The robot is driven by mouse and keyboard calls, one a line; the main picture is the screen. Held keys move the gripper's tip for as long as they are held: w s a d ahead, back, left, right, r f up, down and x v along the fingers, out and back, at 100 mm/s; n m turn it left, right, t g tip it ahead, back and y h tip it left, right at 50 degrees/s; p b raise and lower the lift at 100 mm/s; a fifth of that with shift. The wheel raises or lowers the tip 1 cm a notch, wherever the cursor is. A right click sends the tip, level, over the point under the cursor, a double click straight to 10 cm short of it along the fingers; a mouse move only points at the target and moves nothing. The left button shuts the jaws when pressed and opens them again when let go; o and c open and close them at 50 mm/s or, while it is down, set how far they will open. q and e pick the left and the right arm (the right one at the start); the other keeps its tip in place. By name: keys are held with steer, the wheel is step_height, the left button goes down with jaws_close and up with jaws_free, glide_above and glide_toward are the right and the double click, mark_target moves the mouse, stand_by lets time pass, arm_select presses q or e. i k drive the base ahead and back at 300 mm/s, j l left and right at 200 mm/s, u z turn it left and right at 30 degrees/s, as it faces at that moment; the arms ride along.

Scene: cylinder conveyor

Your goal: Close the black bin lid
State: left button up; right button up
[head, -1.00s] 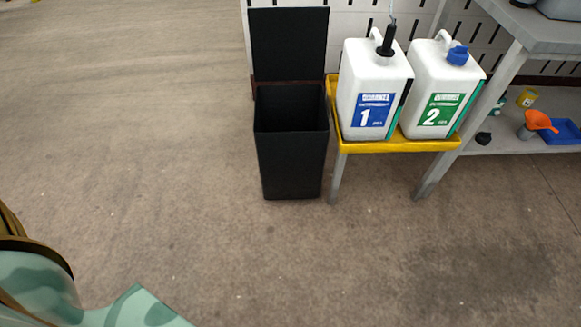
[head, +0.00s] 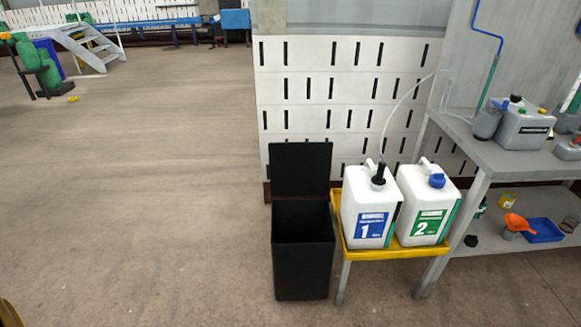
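The black bin (head: 303,262) stands on the floor in the head view, right of centre. Its black lid (head: 301,169) is open and stands upright at the back of the bin, against the white slotted wall. The bin's opening faces up and its inside looks dark. Neither gripper is in view. Only a small bit of my own body shows at the lower left corner.
Close to the bin's right is a yellow-topped stand (head: 395,252) with white canister 1 (head: 369,207) and white canister 2 (head: 424,205). A grey workbench (head: 500,157) stands further right. The floor (head: 140,200) to the left is clear.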

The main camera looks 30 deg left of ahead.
mark_target(296, 168)
steer(key=u, duration=0.45)
steer(key=j+u, duration=0.1)
steer(key=u, duration=0.35)
steer(key=i+u, duration=0.1)
steer(key=u, duration=0.75)
steer(key=i+u, duration=0.1)
steer(key=i, duration=2.4)
steer(key=i+z, duration=0.1)
steer(key=i, duration=0.45)
steer(key=i+j, duration=0.1)
steer(key=i, duration=0.5)
steer(key=i+j+z, duration=0.15)
steer(key=i, duration=0.4)
steer(key=i+j+z, duration=0.1)
steer(key=i, duration=0.5)
